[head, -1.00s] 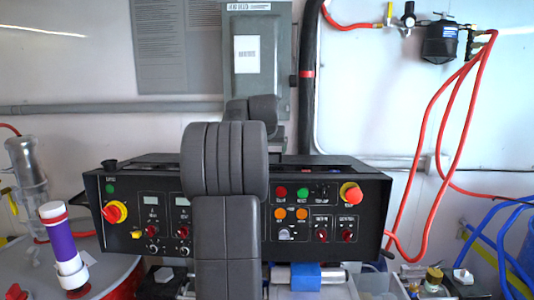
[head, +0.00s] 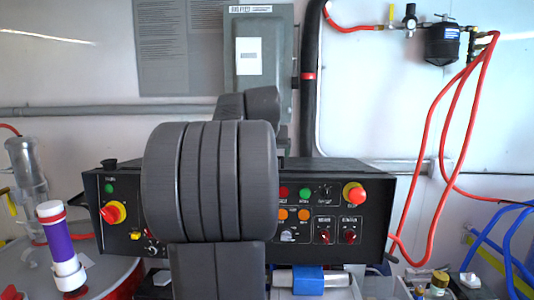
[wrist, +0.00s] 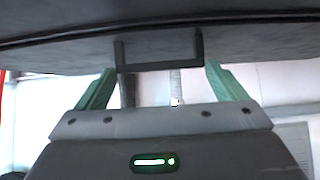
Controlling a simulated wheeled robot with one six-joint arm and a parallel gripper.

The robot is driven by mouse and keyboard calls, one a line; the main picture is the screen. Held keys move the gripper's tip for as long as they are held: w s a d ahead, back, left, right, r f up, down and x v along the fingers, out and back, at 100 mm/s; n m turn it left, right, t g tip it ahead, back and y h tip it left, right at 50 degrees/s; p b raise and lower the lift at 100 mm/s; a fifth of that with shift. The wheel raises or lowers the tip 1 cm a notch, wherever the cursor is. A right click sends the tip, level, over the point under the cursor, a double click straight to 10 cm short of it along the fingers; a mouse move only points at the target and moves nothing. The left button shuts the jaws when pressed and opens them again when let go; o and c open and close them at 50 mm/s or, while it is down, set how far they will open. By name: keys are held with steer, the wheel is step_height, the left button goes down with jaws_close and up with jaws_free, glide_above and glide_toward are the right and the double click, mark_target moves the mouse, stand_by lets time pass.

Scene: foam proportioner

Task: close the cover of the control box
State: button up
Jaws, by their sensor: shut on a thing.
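The control box (head: 375,215) is a wide black panel with knobs, buttons and small displays in the head view. My own arm covers its middle. In the wrist view a dark, broad panel, apparently the cover (wrist: 250,42), spans the top of the picture. A black bracket-shaped handle (wrist: 160,66) hangs from its edge. In the head view my gripper is hidden behind my arm, and I cannot tell there how far the cover stands open.
A grey electrical box (head: 262,60) is on the wall behind. Red hoses (head: 440,150) hang at the right beside a black filter (head: 442,43). A purple-and-white cylinder (head: 61,245) stands at the left. A blue block (head: 308,280) lies below the panel.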

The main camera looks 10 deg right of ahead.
steer(key=o, duration=1.1)
steer(key=shift+s, duration=0.1)
steer(key=b+v, duration=0.1)
steer(key=v, duration=1.3)
steer(key=shift+s, duration=0.15)
steer(key=p+x, duration=0.1)
steer(key=x, duration=1.3)
steer(key=shift+w, duration=0.35)
